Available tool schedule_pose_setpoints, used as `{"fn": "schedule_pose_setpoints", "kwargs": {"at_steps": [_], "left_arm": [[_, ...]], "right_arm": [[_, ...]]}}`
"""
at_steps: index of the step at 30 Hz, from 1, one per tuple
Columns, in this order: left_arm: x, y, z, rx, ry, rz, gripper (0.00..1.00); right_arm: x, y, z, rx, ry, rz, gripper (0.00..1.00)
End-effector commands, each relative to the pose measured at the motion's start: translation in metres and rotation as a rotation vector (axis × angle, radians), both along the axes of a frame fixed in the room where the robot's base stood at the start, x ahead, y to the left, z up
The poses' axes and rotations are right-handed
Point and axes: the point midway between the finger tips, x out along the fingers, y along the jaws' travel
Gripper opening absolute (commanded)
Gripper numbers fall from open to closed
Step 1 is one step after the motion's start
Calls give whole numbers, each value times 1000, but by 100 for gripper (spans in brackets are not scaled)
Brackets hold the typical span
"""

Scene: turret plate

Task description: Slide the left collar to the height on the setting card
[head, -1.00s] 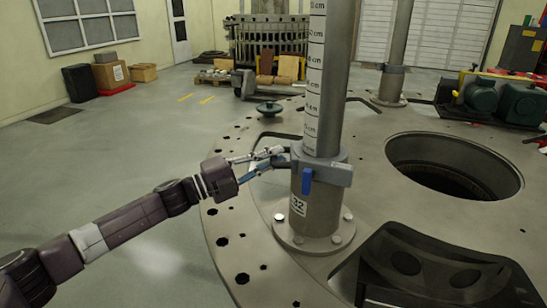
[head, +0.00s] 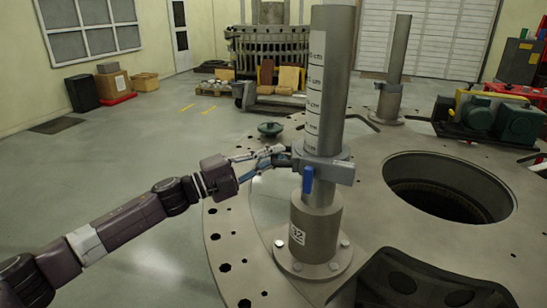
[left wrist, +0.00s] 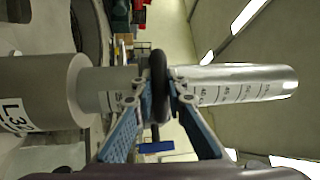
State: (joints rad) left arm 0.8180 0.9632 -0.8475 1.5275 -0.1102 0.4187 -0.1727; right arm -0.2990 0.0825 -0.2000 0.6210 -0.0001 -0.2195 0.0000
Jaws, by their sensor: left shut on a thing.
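The left post (head: 330,85) stands upright with a centimetre scale (head: 313,105) on it. The grey left collar (head: 325,168) is around the post, with a blue lever (head: 308,180) hanging at its front. A stretch of bare post shows between the collar and the thick base sleeve (head: 316,225). My left gripper (head: 279,158) is shut on the collar's dark handle, at the collar's left side. The left wrist view shows the fingers around the dark handle (left wrist: 159,85). The setting card (left wrist: 14,108) on the sleeve reads L 32. The exact scale reading at the collar is unclear.
A second post with a collar (head: 390,87) stands farther back right. A large round opening (head: 450,190) lies in the plate to the right. A dark bracket (head: 430,285) is at the front right. A green knob-like part (head: 270,129) sits behind my gripper.

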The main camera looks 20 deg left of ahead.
Motion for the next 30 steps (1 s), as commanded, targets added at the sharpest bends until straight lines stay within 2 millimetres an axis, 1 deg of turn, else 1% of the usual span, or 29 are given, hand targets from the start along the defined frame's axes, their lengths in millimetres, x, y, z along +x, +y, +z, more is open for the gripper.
{"fn": "schedule_pose_setpoints", "kwargs": {"at_steps": [1,2,3,8,16,19,23,30], "left_arm": [[0,0,4,-3,-6,0,0],[0,0,4,-3,-6,0,0],[0,0,4,-3,-6,0,13],[0,0,2,-2,-4,0,31],[0,0,0,0,0,0,31],[-3,4,-2,0,2,1,31],[-15,17,-6,3,3,4,31],[-47,51,-14,3,5,2,31]], "right_arm": [[0,0,0,0,0,0,62],[0,0,0,0,1,0,62],[0,0,0,0,1,0,62],[-1,0,0,0,1,-1,62],[-3,3,-1,3,5,-2,62],[-3,3,-1,3,5,-2,62],[-2,3,0,2,4,-1,62],[-2,2,0,3,3,-1,62]]}}
